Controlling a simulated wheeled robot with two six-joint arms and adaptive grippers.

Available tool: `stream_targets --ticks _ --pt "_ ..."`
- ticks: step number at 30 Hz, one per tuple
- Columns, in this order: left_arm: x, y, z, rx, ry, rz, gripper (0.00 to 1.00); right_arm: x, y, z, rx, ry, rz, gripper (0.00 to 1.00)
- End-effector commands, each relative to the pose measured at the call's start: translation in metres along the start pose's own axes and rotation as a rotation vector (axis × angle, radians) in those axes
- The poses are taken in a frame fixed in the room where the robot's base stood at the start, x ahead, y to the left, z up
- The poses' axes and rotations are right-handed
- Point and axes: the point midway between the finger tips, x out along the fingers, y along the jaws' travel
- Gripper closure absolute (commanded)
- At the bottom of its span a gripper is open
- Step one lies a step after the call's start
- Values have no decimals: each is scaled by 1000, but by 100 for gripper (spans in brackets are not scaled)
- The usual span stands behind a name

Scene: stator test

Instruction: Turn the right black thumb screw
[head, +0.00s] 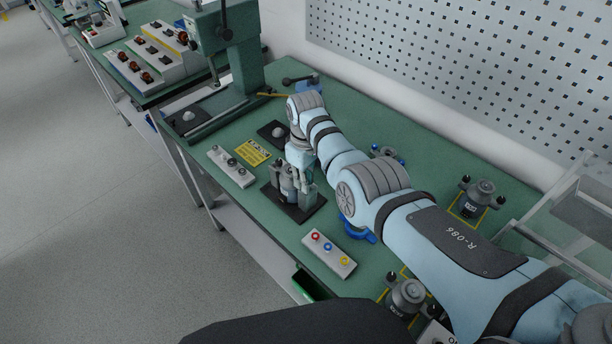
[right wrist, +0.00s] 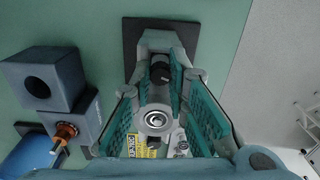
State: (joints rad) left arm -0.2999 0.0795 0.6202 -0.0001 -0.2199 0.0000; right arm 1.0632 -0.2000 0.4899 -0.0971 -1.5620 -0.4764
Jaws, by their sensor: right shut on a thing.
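The stator fixture stands on a dark base plate (head: 308,210) on the green bench, with a metal cylinder (head: 288,186) between grey posts. My right gripper (head: 299,172) reaches down over the fixture from the right. In the right wrist view its teal-padded fingers close around a black thumb screw (right wrist: 160,74) at their tips. The round top of the metal cylinder (right wrist: 155,121) shows between the fingers, nearer the camera's lower edge. The arm and fingers hide most of the screw in the head view. My left gripper is not in view.
A box with coloured buttons (head: 329,254) and a grey switch strip (head: 231,167) flank the fixture. A green press (head: 228,50) stands at the back left. A motor unit (head: 478,197) sits at the right. In the right wrist view, a blue-grey block (right wrist: 42,82) stands left of the fingers.

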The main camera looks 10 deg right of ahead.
Motion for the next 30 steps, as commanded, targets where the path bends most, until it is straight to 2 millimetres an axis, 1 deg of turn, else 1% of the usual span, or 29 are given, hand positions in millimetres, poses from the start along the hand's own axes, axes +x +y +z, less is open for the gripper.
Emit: stream_targets --ticks 6,12,27,28,30 --pt "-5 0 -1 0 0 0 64 0 -1 0 130 0 -2 100" --pt "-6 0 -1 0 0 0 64 0 -1 0 205 0 -2 100" --pt "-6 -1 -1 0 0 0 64 1 -1 0 232 1 -2 100" --pt "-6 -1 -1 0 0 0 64 1 -1 0 232 1 -2 82" --pt "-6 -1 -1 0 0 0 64 1 -1 0 231 0 -2 71"
